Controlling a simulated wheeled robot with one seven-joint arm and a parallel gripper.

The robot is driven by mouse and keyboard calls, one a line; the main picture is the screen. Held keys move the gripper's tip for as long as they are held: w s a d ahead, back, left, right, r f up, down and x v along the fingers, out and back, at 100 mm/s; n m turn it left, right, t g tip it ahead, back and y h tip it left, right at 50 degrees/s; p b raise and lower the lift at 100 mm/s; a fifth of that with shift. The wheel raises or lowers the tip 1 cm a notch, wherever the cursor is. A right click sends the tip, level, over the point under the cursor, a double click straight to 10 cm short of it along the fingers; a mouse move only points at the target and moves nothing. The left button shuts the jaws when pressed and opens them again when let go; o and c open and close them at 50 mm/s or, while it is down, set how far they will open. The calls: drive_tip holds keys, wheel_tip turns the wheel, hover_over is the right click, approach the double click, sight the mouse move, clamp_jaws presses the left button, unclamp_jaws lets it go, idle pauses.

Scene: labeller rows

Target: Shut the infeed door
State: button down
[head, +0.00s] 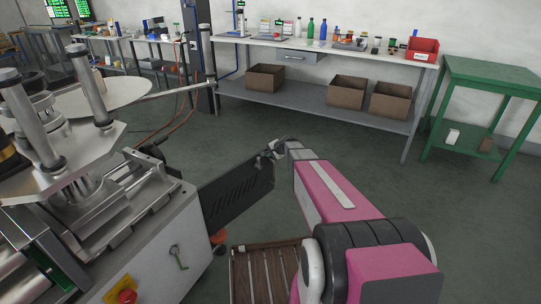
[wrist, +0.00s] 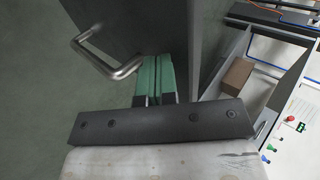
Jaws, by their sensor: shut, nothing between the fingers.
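The infeed door, a dark panel with slots (head: 238,192), stands swung out from the right side of the labelling machine (head: 150,240) in the head view. In the wrist view the dark door panel (wrist: 130,22) fills the top middle, with a bent metal handle (wrist: 108,62) on it. My gripper (head: 272,150) is at the door's far outer end, partly hidden by my arm. In the wrist view my gripper's green fingers (wrist: 155,74) are shut and empty, beside the handle and close to the panel; I cannot tell whether they touch it.
A slatted wooden surface (head: 262,278) lies low in front, beside my arm. A long bench (head: 300,45) with brown boxes (head: 346,91) on its shelf runs along the back wall. A green table (head: 490,72) stands right. The floor between is clear.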

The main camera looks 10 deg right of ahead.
drive_tip(key=shift+w+a, duration=0.1)
drive_tip(key=shift+w, duration=0.05)
drive_tip(key=w+a+n+g+y, duration=0.2)
drive_tip(key=w+a+n+g, duration=0.15)
drive_tip(key=w+a, duration=0.85)
drive_tip(key=w+a+n+g+y, duration=0.1)
drive_tip(key=w+a+n+g, duration=0.2)
drive_tip(key=a, duration=0.8)
drive_tip(key=w+a+n, duration=0.3)
drive_tip(key=w+a, duration=0.2)
drive_tip(key=a, duration=0.5)
drive_tip(key=s+a+n+g, duration=0.2)
drive_tip(key=s+a+n, duration=0.1)
drive_tip(key=a, duration=0.8)
drive_tip(key=s+a+n+g+h, duration=0.1)
drive_tip(key=s+a+n+g, duration=0.1)
drive_tip(key=a, duration=1)
drive_tip(key=s+a+n+g+h, duration=0.1)
drive_tip(key=s+a+n+g, duration=0.2)
drive_tip(key=a, duration=0.8)
drive_tip(key=shift+s+a+n, duration=0.35)
drive_tip(key=shift+s+n, duration=0.1)
drive_tip(key=shift+s, duration=0.9)
